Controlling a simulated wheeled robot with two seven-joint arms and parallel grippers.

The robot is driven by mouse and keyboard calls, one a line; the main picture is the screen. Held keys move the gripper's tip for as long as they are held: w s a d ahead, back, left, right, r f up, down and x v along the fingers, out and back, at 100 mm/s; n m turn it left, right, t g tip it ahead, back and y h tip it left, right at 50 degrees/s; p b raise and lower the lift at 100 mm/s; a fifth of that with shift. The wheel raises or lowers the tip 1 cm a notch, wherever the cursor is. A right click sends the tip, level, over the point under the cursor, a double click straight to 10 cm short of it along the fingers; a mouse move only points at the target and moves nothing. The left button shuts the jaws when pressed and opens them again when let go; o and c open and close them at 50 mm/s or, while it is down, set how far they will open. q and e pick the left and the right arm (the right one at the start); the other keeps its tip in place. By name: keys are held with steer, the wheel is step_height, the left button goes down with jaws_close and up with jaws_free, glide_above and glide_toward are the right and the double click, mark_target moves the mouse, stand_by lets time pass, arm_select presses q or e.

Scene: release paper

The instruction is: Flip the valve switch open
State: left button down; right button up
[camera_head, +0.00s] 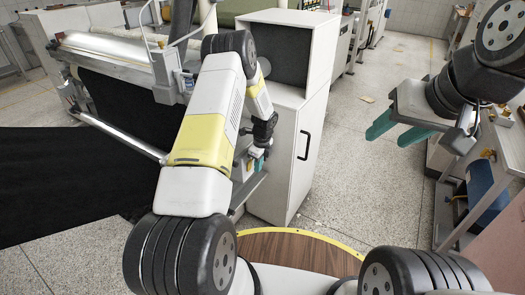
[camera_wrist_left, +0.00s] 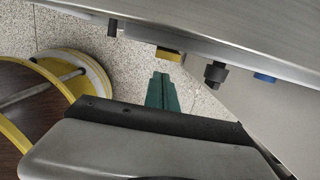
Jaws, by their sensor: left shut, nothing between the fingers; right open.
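My left gripper (camera_head: 259,162) is by the side of the machine, left of the white cabinet, largely hidden behind my own arm. In the left wrist view its green fingers (camera_wrist_left: 163,92) are together and empty. Their tips are just below a yellow part (camera_wrist_left: 168,54) under a grey metal panel, apparently close to it. I cannot tell for sure whether this part is the valve switch, or whether the fingers touch it. A black knob (camera_wrist_left: 215,72) and a blue part (camera_wrist_left: 264,78) are further right along the panel. My right gripper (camera_head: 397,131) is open and empty in the air at the right.
The white cabinet (camera_head: 298,150) stands close to the right of my left gripper. The machine with a long roller (camera_head: 105,47) and black sheet (camera_head: 60,180) fills the left. A blue cylinder (camera_head: 487,190) is at the right.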

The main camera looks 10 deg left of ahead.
arm_select(q)
steer(key=s+d+r, duration=0.1)
steer(key=d+r, duration=0.3)
steer(key=r, duration=0.5)
steer(key=shift+s+d, duration=0.4)
steer(key=shift+r, duration=0.15)
steer(key=s+a+r+n+t, duration=0.1)
steer(key=s+r+n, duration=0.25)
steer(key=r, duration=0.55)
steer(key=s+r+n+t+h, duration=0.1)
steer(key=s+r+n, duration=0.25)
steer(key=r, duration=0.45)
steer(key=s+a+r+n+t, duration=0.1)
steer(key=s+r+n, duration=0.25)
steer(key=r, duration=0.55)
steer(key=s+r+n+t+h, duration=0.1)
steer(key=s+r+n, duration=0.3)
steer(key=s, duration=0.6)
steer(key=s+d+r+n+t+h, duration=0.1)
steer(key=s+r+n, duration=0.3)
steer(key=s+n, duration=0.3)
steer(key=s, duration=0.4)
steer(key=shift+s+d+r+t+h, duration=0.25)
steer(key=shift+d+r+t+h, duration=0.05)
steer(key=shift+r+t, duration=0.1)
